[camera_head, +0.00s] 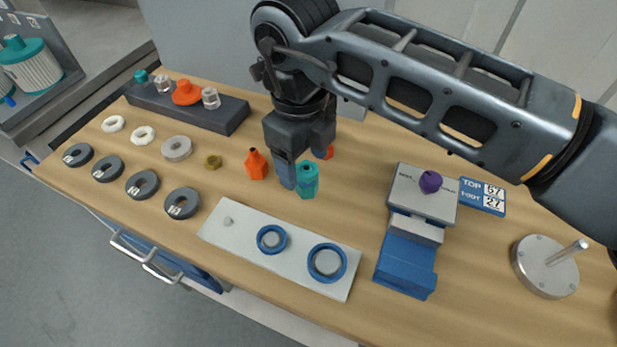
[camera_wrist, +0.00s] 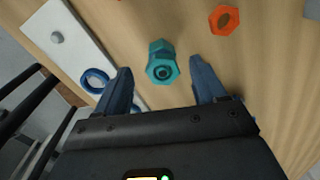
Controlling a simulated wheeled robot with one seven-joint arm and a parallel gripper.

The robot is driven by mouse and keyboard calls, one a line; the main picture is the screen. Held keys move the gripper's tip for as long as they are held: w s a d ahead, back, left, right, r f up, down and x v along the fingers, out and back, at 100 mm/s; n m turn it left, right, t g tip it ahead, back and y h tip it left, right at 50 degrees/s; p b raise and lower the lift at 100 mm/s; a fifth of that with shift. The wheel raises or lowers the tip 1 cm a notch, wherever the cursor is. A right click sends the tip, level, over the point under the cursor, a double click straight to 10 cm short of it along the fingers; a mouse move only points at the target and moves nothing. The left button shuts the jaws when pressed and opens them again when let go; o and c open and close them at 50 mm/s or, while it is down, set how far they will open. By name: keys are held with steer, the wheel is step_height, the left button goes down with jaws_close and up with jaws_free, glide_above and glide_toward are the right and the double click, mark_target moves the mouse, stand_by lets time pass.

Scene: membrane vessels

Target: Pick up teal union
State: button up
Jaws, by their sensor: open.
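The teal union (camera_head: 307,180) stands upright on the wooden bench, a short part with a hexagonal body. It also shows in the wrist view (camera_wrist: 162,62), where I look down on its round opening. My gripper (camera_head: 289,172) is low over the bench, just left of the union in the head view. In the wrist view my gripper (camera_wrist: 162,80) is open, with the union slightly beyond and between the lines of its two blue fingers. I see no contact between fingers and union. In the head view one finger partly hides the other.
An orange fitting (camera_head: 256,164) stands left of my gripper, and another orange part (camera_head: 325,152) is just behind it. A pale plate (camera_head: 215,228) with blue rings lies in front. A grey and blue vise (camera_head: 407,258) with a purple part stands to the right.

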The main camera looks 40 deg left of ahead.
mark_target(306, 168)
steer(key=f, duration=0.2)
steer(key=f+p, duration=0.1)
steer(key=f, duration=0.2)
steer(key=shift+w+d, duration=0.15)
steer(key=shift+w, duration=0.05)
jaws_close()
stand_by(0.5)
